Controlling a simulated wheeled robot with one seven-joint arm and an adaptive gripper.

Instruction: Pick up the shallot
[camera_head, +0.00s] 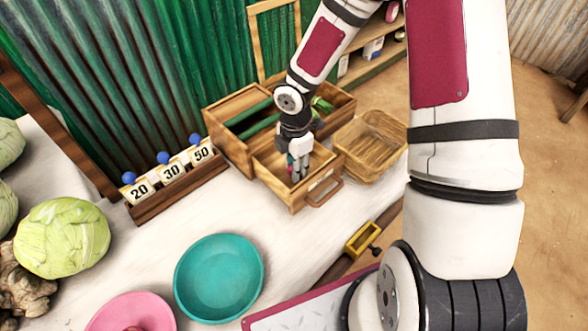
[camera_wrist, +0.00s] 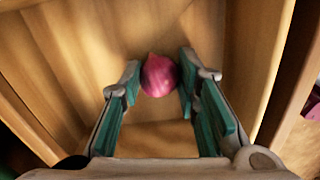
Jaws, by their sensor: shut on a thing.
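The shallot (camera_wrist: 159,75) is a small pink-purple bulb between my fingertips in the wrist view. My gripper (camera_wrist: 160,88) is shut on it, with a teal-padded finger on each side. In the head view my gripper (camera_head: 298,168) points down into the open wooden drawer (camera_head: 272,182) of the wooden box. The shallot is mostly hidden by the fingers there. The wooden drawer floor (camera_wrist: 160,130) and walls surround the shallot in the wrist view. I cannot tell whether the shallot touches the floor.
A wicker basket (camera_head: 370,146) stands right of the drawer. A teal bowl (camera_head: 218,278) and a pink bowl (camera_head: 130,313) stand in front. Number cards (camera_head: 172,171) in a wooden holder and a cabbage (camera_head: 62,238) are to the left. White table surface is clear between them.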

